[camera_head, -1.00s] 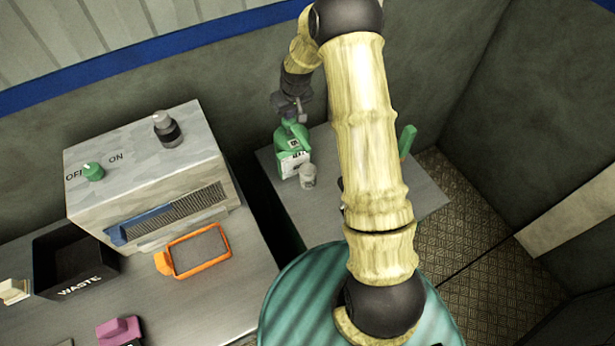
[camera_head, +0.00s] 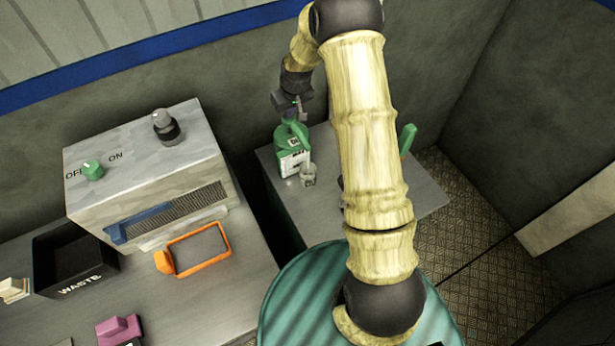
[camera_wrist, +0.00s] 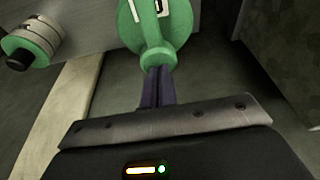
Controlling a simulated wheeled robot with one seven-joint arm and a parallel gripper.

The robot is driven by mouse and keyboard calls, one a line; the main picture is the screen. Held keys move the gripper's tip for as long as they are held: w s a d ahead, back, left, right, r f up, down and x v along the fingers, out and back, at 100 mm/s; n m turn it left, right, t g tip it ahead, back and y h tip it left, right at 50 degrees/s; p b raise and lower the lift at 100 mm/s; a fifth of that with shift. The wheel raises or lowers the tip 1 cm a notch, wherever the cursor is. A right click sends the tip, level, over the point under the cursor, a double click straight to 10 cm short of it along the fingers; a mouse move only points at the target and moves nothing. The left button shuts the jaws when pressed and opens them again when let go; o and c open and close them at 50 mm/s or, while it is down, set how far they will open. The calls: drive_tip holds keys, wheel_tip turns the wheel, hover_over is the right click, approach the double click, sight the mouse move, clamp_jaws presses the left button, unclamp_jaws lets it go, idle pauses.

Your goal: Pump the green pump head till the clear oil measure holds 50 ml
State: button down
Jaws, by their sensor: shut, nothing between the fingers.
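The green pump bottle (camera_head: 290,160) stands upright with a white label on the small grey table. Its green pump head (camera_head: 291,127) points its spout towards the small clear oil measure (camera_head: 308,177) beside the bottle. The fill level in the measure is too small to read. My gripper (camera_head: 289,113) is shut and empty, pointing down just above the pump head. In the wrist view the closed fingertips (camera_wrist: 155,75) meet the round end of the green pump head (camera_wrist: 158,56); I cannot tell whether they touch. The measure is not identifiable there.
A green upright piece (camera_head: 407,138) stands at the table's right, partly behind my arm. On the left bench are a grey box with knobs (camera_head: 140,165), an orange frame (camera_head: 200,262), a black waste bin (camera_head: 75,262) and a pink block (camera_head: 118,328).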

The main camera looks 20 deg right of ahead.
drive_tip(key=shift+f+b, duration=0.35)
drive_tip(key=shift+f, duration=0.3)
drive_tip(key=shift+r+p, duration=0.6)
drive_tip(key=shift+r, duration=0.4)
drive_tip(key=shift+f+b, duration=1.1)
drive_tip(key=shift+b, duration=0.2)
idle(2.8)
drive_tip(key=shift+r, duration=0.1)
idle(0.3)
drive_tip(key=shift+r+p, duration=0.65)
drive_tip(key=shift+r, duration=0.3)
